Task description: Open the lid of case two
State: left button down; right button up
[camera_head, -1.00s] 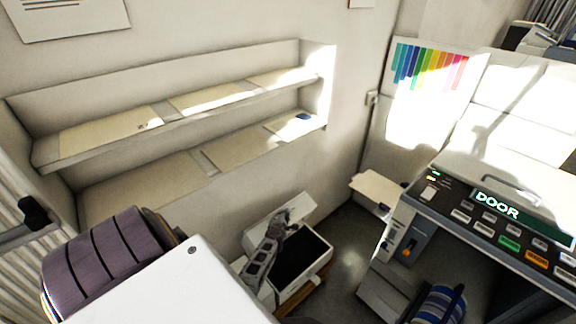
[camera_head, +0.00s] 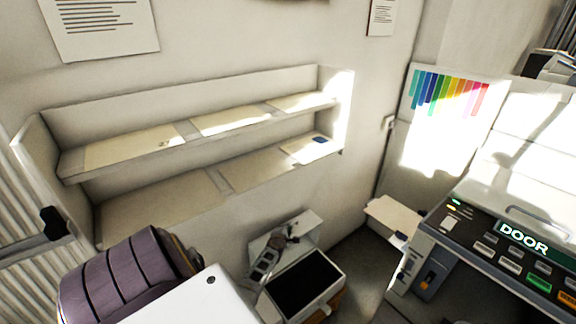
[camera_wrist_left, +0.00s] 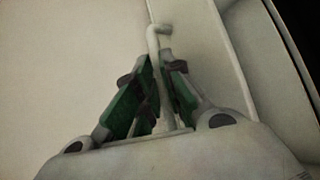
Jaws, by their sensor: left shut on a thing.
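The white case (camera_head: 338,280) with a dark, hollow interior stands low by the wall, at the bottom centre of the head view. I cannot read a number on it. Its white lid (camera_head: 308,229) is raised and stands tilted up along the case's wall side. My left gripper (camera_head: 290,236) is at the lid's inner side. In the left wrist view, the gripper (camera_wrist_left: 157,92) is shut on a thin white hooked handle (camera_wrist_left: 154,38), with green pads on both sides of it. A broad pale surface (camera_wrist_left: 70,65) lies behind. My right gripper is not in view.
A two-tier wall shelf (camera_head: 215,150) with flat sheets runs above the case. A grey machine with a DOOR label (camera_head: 522,238) stands at the right. A small pale ledge (camera_head: 392,214) juts out beside it. A strip of floor (camera_head: 362,262) between case and machine is clear.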

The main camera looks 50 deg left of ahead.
pick_arm(q)
jog(key=shift+w+a+r, duration=0.25)
jog(key=shift+a+r, duration=0.25)
jog(key=c, duration=1.6)
grip_release()
jog(key=shift+s, duration=0.1)
jog(key=shift+o, duration=0.4)
jog(key=shift+d, duration=0.2)
jog(key=shift+d+f, duration=0.1)
jog(key=shift+f, duration=0.1)
jog(key=shift+s+d+r, duration=0.1)
jog(key=shift+d+r, duration=0.05)
jog(key=shift+r, duration=0.2)
jog(key=shift+s+d, duration=0.15)
jog(key=shift+s, duration=0.2)
jog(key=shift+s+d, duration=0.35)
jog(key=shift+s, duration=0.25)
jog(key=shift+s+d, duration=0.35)
jog(key=shift+s, duration=0.2)
jog(key=s+d, duration=0.5)
jog(key=s, duration=0.2)
jog(key=shift+s+d, duration=0.2)
jog(key=shift+s, duration=0.15)
